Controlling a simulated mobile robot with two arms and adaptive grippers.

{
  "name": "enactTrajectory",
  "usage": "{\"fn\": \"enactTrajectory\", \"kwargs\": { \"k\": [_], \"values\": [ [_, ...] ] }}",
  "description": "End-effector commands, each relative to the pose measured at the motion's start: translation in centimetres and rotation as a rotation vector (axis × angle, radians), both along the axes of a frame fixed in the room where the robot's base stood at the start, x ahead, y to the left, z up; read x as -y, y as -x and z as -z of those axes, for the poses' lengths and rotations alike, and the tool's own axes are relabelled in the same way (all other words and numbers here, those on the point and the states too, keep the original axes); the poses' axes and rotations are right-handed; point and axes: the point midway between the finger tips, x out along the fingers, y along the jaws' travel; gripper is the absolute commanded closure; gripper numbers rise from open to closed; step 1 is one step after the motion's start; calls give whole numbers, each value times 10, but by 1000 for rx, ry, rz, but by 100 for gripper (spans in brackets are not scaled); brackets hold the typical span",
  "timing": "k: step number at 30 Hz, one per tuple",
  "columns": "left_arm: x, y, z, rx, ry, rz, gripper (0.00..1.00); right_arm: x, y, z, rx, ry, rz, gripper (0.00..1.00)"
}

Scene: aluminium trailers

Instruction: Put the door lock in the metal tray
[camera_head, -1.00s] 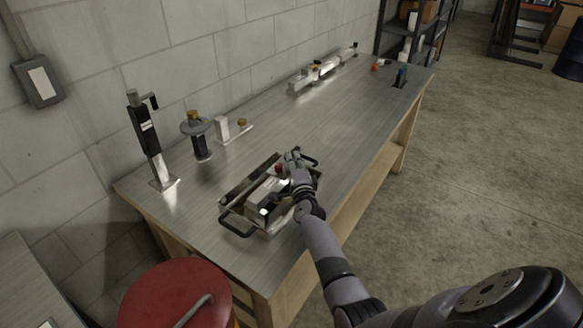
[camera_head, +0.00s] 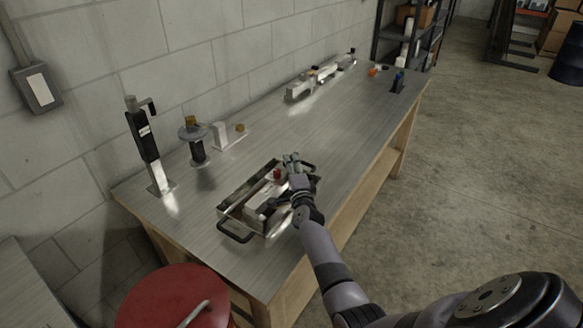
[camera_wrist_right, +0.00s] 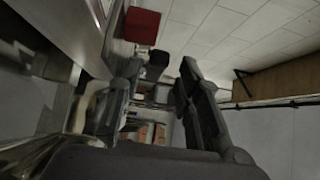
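The metal tray (camera_head: 232,197) is on the workbench, with black handles at both ends. A pale metal box-shaped piece with dark parts (camera_head: 258,203) lies in it; it may be the door lock, but I cannot be sure. A small red part (camera_head: 277,174) shows beside it. My right gripper (camera_head: 292,163) is over the right side of the tray and hides part of its contents. In the right wrist view its two dark fingers (camera_wrist_right: 157,92) stand apart, with no held object clearly visible. A red block (camera_wrist_right: 141,26) shows beyond them. My left gripper is out of view.
A black upright device (camera_head: 146,145), a spool-like stand (camera_head: 197,150) and a small white bracket (camera_head: 221,134) stand behind the tray. Metal parts (camera_head: 300,88) lie farther back along the wall. The bench middle is clear.

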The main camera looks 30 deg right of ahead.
Motion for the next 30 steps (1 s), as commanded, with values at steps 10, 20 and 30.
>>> {"fn": "enactTrajectory", "kwargs": {
  "k": [10, 20, 30],
  "values": [
    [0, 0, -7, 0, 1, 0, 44, -15, 32, 3, -9, -7, -2, 64],
    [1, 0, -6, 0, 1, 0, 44, -39, 93, 3, -7, -5, -1, 64],
    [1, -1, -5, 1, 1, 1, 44, -47, 112, 0, -4, -2, -1, 64]
  ]
}}
